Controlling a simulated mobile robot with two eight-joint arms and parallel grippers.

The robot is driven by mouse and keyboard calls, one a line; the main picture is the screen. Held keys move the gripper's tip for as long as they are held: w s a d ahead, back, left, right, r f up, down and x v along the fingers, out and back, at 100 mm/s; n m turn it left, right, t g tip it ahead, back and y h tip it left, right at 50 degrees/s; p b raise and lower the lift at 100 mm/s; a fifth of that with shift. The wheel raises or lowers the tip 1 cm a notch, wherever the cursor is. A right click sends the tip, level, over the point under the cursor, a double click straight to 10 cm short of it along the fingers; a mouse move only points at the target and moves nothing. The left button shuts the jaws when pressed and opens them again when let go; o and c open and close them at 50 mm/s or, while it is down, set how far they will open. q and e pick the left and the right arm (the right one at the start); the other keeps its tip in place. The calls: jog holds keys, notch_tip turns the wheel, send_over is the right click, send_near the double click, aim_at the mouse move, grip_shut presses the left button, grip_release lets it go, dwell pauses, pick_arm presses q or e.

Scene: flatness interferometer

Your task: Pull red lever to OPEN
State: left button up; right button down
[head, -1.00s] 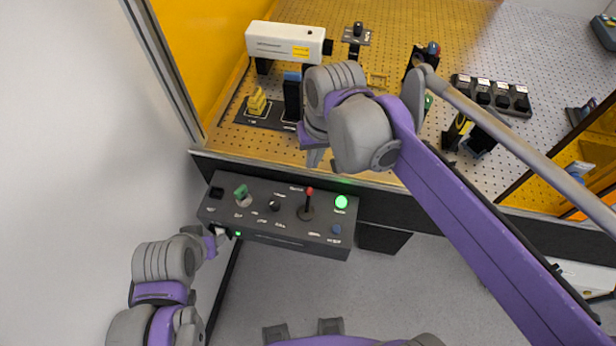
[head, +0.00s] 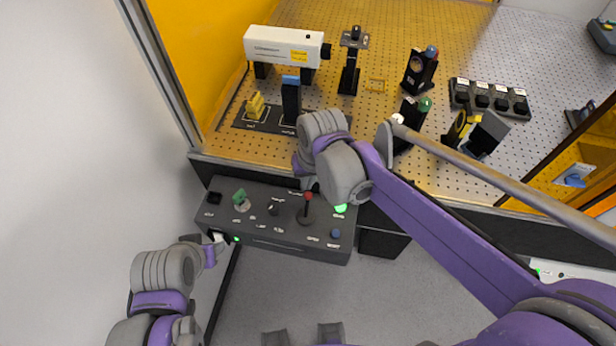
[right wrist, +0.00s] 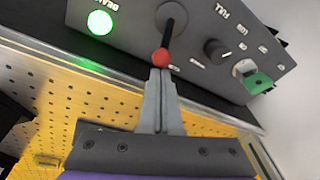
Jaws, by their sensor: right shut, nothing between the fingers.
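The red lever (head: 308,197) has a red ball knob on a black stick and stands on the dark control panel (head: 275,240). In the right wrist view its red knob (right wrist: 162,57) is right at the fingertips. My right gripper (head: 308,184) is just behind the knob in the head view, partly covered by its own wrist. In the right wrist view the right gripper (right wrist: 160,74) has its fingers together with nothing between them; I cannot tell whether they touch the knob. My left gripper (head: 215,242) is at the panel's left front corner, too small to judge its fingers.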

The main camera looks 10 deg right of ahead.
dwell(0.4)
pick_arm(q)
jog(key=shift+r, duration=0.15)
pick_arm(e)
jog(key=shift+s+a+r+t, duration=0.1)
jog(key=shift+s+r+t, duration=0.1)
jog(key=shift+s+t, duration=0.1)
